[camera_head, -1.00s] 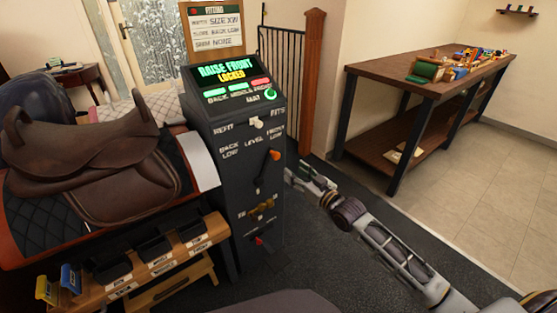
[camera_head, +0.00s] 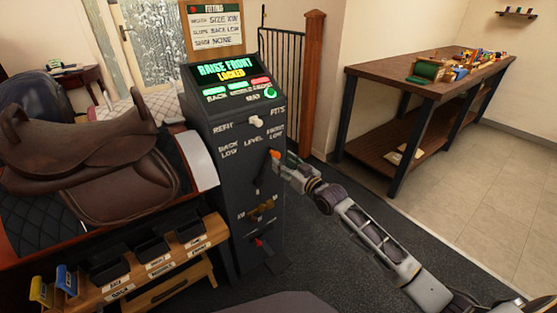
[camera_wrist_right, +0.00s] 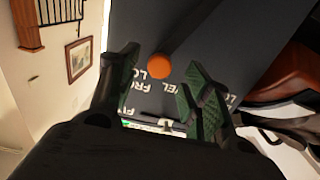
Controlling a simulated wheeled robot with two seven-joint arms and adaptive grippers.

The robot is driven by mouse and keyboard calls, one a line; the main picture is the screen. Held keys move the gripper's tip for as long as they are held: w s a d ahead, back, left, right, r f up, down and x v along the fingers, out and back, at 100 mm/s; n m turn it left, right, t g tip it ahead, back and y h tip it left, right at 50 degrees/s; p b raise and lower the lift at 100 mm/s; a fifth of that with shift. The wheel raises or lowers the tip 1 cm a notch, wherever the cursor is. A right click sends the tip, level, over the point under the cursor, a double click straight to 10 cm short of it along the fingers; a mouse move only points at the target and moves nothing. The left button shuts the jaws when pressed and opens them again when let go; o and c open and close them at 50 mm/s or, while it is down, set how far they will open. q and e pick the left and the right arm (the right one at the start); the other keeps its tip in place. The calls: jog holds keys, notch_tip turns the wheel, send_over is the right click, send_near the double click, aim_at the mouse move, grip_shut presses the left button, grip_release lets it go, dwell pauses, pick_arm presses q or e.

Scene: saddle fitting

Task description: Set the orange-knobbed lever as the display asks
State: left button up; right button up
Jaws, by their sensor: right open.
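The orange-knobbed lever (camera_head: 262,171) is on the front of the dark console, its knob up and to the right, near the "FRONT LOW" label. In the right wrist view, the orange knob (camera_wrist_right: 158,66) lies between the two open, green-padded fingers of the gripper (camera_wrist_right: 160,88), apart from both. Whether it is fully within their reach is hard to tell. My left gripper is out of view.
A white switch (camera_head: 256,121) sits above the lever and a brass handle (camera_head: 262,209) below it. A brown saddle (camera_head: 90,160) rests left of the console. A rack with bins (camera_head: 150,254) stands in front. A workbench (camera_head: 400,75) is at the right.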

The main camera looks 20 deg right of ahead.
aim_at(278, 157)
jog(key=shift+b+x, duration=0.4)
jog(key=shift+x, duration=1.4)
grip_shut()
